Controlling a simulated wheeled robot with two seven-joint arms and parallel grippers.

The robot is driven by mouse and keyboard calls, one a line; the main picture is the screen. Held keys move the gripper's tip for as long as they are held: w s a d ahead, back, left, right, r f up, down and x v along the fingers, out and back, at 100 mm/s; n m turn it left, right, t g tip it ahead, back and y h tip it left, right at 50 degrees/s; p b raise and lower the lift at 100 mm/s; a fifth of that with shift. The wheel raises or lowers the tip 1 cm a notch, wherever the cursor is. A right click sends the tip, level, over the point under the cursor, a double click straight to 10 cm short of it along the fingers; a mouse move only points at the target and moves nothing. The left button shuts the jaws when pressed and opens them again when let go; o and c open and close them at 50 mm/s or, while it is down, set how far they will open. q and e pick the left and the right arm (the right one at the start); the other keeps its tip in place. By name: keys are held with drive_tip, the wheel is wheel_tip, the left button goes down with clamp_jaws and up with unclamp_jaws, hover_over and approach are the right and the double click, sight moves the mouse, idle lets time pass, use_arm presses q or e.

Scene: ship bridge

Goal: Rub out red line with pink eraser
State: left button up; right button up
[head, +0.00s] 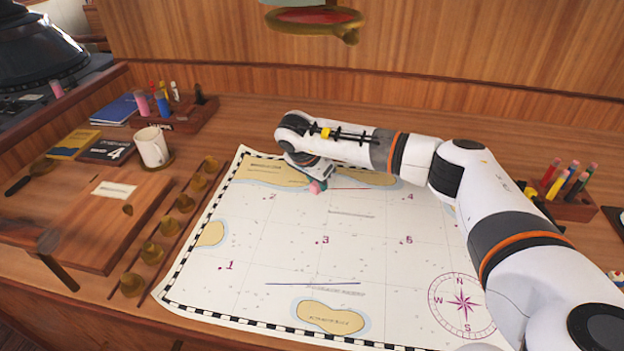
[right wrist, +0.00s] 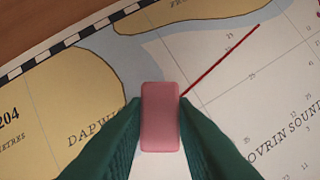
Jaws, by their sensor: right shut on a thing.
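The pink eraser (right wrist: 160,118) is held between the green fingers of my right gripper (right wrist: 160,125). In the head view the eraser (head: 317,187) shows as a small pink end below the wrist, over the upper part of the chart. The red line (right wrist: 222,60) runs up and right from beside the eraser in the right wrist view. In the head view the red line (head: 350,189) is a short, thin stroke right of the eraser. Whether the eraser touches the paper I cannot tell. My left gripper is out of view.
The chart (head: 260,225) lies flat on the wooden desk and also carries a dark blue line (head: 312,284). A mug (head: 152,147), a pen rack (head: 180,122) and brass knobs (head: 152,252) stand left. A marker holder (head: 560,203) is at right.

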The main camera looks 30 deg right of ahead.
sight(354, 187)
drive_tip(key=shift+s+d, duration=0.35)
drive_tip(key=shift+d, duration=0.1)
drive_tip(key=shift+d, duration=0.15)
drive_tip(key=shift+s+d+p, duration=0.15)
drive_tip(key=shift+s+d, duration=0.15)
drive_tip(key=shift+d, duration=0.25)
drive_tip(key=shift+s+d+p, duration=0.15)
drive_tip(key=shift+s+d, duration=0.15)
drive_tip(key=shift+d, duration=0.2)
drive_tip(key=shift+s+d, duration=0.3)
drive_tip(key=shift+d, duration=0.2)
drive_tip(key=shift+s+d, duration=0.25)
drive_tip(key=shift+d, duration=0.3)
drive_tip(key=shift+s+d+p, duration=0.2)
drive_tip(key=shift+s+d, duration=0.1)
drive_tip(key=shift+d, duration=0.25)
drive_tip(key=shift+s+d+p, duration=0.15)
drive_tip(key=shift+s+d, duration=0.15)
drive_tip(key=shift+d, duration=0.2)
